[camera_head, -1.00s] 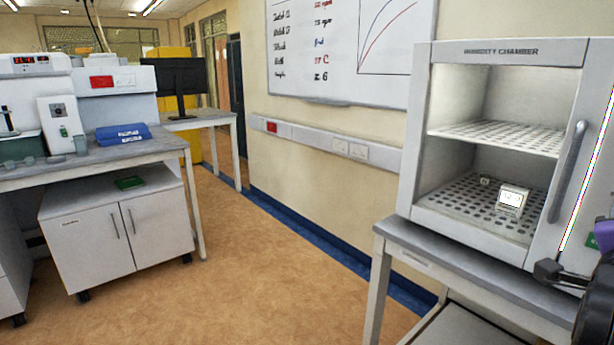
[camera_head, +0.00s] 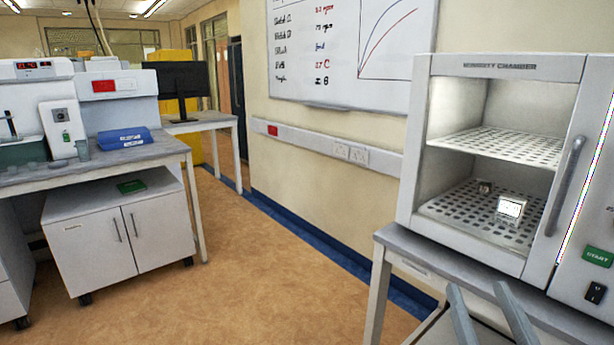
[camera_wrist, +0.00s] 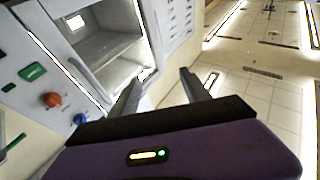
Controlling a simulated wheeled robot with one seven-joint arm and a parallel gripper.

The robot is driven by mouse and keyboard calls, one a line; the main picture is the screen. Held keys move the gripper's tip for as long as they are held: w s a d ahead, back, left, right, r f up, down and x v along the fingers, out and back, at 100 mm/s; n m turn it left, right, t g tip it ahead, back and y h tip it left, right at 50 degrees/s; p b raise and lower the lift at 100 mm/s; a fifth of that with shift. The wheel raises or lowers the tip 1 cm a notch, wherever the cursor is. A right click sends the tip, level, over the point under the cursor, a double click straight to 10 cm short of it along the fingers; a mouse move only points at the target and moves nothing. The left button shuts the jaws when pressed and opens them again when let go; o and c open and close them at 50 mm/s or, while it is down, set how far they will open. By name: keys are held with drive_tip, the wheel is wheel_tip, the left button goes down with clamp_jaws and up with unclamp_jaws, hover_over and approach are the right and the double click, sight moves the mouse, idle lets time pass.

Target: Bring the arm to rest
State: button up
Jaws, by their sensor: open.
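My gripper shows in the head view (camera_head: 482,292) as two grey fingers rising from the bottom edge. They are spread apart with nothing between them. They appear in front of the grey table that bears the humidity chamber. In the wrist view my gripper (camera_wrist: 161,74) also shows both dark fingers apart and empty, beyond my purple gripper body. The rest of the arm is out of the head view.
The humidity chamber (camera_head: 407,190) stands open-fronted on its table (camera_head: 395,240), with a small white display box (camera_head: 510,208) and a smaller item (camera_head: 486,187) on its lower shelf. A green START button (camera_head: 598,257) is at right. The middle floor is clear.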

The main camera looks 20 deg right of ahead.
drive_tip(key=s+a+f+n+g+y+p, duration=0.1)
drive_tip(key=s+a+f, duration=0.3)
drive_tip(key=s, duration=0.4)
drive_tip(key=s+a+f+n+g+y+p, duration=0.1)
drive_tip(key=s+a+f+g+y+p, duration=0.1)
drive_tip(key=s+a+f, duration=0.3)
drive_tip(key=s+a+f+n+g+y+p, duration=0.1)
drive_tip(key=s+a+f+y, duration=0.3)
drive_tip(key=s, duration=0.7)
wheel_tip(320, 180, down, 3)
drive_tip(key=shift+s+a+r+g+p, duration=0.15)
drive_tip(key=shift+s+a+g+p, duration=0.25)
drive_tip(key=shift+g, duration=0.5)
drive_tip(key=shift+c, duration=0.4)
